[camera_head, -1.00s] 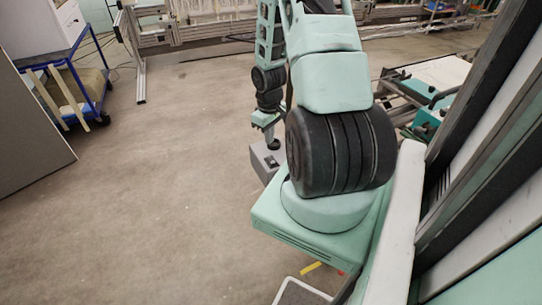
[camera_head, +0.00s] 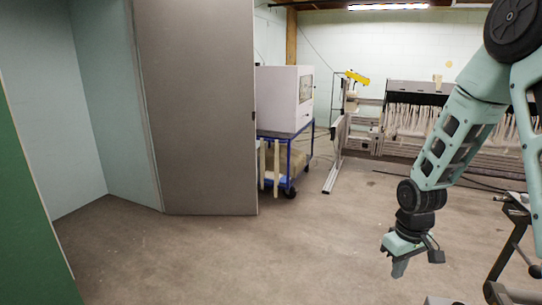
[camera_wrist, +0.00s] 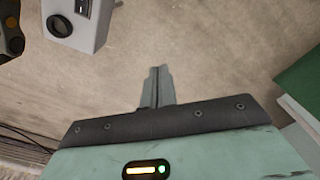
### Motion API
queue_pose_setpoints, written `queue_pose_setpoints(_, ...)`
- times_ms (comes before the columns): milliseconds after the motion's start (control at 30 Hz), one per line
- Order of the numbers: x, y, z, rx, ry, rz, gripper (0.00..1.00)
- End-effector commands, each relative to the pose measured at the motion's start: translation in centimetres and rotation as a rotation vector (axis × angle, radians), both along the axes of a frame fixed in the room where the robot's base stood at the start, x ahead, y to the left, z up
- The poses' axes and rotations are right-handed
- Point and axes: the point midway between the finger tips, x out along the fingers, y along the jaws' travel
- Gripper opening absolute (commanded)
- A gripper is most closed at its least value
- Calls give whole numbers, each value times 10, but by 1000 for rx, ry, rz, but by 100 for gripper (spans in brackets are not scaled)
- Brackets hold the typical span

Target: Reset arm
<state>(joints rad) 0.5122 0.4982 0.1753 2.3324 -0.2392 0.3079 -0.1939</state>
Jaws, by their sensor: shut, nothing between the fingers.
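My gripper (camera_head: 400,267) hangs at the end of my mint-green arm at the right of the head view, pointing down over bare floor. In the wrist view its fingers (camera_wrist: 157,87) are together with nothing between them. It touches nothing that I can see.
A blue cart (camera_head: 291,160) carrying a white box (camera_head: 284,98) stands beside a grey panel (camera_head: 197,110). A rack with white threads (camera_head: 408,122) stands along the back wall. A green panel (camera_head: 28,215) is at the left. The floor (camera_head: 240,255) in the middle is clear.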

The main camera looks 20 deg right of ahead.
Motion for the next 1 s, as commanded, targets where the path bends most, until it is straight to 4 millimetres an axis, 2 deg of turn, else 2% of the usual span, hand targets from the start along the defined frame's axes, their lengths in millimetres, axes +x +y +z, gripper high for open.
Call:
queue_pose_setpoints(33,5,36,17,-1,-8,60,0)
queue_pose_setpoints(133,2,98,44,7,-12,151,0)
queue_pose_setpoints(233,-15,157,69,14,-15,245,0)
queue_pose_setpoints(300,-34,195,85,19,-14,313,0)
queue_pose_setpoints(400,-68,241,105,27,-13,408,0)
queue_pose_setpoints(500,-105,274,119,34,-7,490,0)
queue_pose_setpoints(600,-136,293,129,37,-3,554,0)
queue_pose_setpoints(700,-157,303,135,40,1,594,0)
queue_pose_setpoints(800,-166,307,137,40,3,612,0)
queue_pose_setpoints(1000,-168,307,137,41,5,612,0)
